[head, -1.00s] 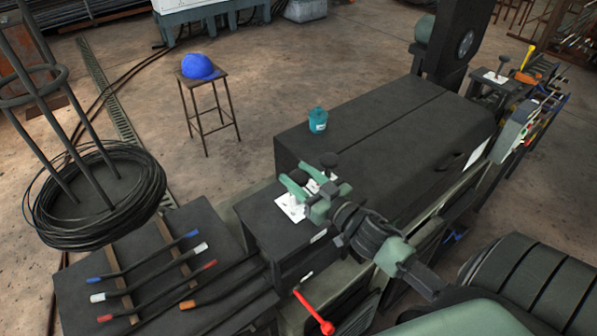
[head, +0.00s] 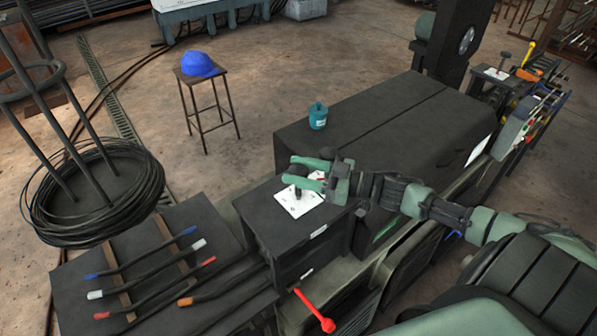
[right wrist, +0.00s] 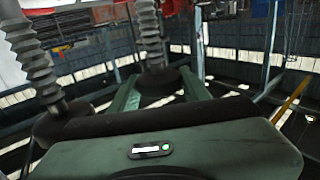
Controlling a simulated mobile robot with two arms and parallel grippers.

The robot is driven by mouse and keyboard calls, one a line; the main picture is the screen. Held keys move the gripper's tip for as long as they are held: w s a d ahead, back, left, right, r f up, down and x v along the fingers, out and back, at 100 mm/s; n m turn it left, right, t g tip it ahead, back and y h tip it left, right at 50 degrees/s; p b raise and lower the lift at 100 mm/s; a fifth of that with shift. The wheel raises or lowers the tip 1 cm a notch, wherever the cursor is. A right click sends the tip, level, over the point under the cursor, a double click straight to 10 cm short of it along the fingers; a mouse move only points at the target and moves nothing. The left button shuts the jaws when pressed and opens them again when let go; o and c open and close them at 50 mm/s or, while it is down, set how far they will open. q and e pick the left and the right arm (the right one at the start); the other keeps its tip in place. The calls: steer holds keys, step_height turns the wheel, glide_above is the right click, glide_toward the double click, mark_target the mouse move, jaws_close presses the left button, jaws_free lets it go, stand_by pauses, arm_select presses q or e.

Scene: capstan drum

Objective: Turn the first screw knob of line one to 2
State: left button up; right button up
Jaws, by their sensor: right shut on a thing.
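My right gripper (head: 298,173) comes in from the right in the head view, over the white dial plate (head: 290,207) on the dark box at the near end of the machine. Its two green fingers are shut on a dark screw knob (head: 298,191). The right wrist view shows this knob (right wrist: 158,82) with a ribbed grey stem between the fingers (right wrist: 160,93). A second ribbed screw with a dark round base (right wrist: 35,65) stands to its left, outside the fingers. Numbers on the plate are too small to read. My left gripper is not in view.
A teal bottle (head: 318,116) stands on the long dark cover (head: 390,115) behind the gripper. A red lever (head: 314,311) sticks out below the box. Several colour-tipped rods (head: 150,262) lie at the left. A second white plate with a knob (head: 496,73) is far right.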

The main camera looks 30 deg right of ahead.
stand_by(0.3)
steer(key=o, duration=1.4)
steer(key=shift+s+d+f, duration=0.2)
steer(key=shift+s+d, duration=0.15)
steer(key=shift+s, duration=0.05)
steer(key=shift+b+v, duration=0.55)
steer(key=shift+v, duration=2.85)
steer(key=shift+r, duration=0.15)
steer(key=shift+c, duration=0.2)
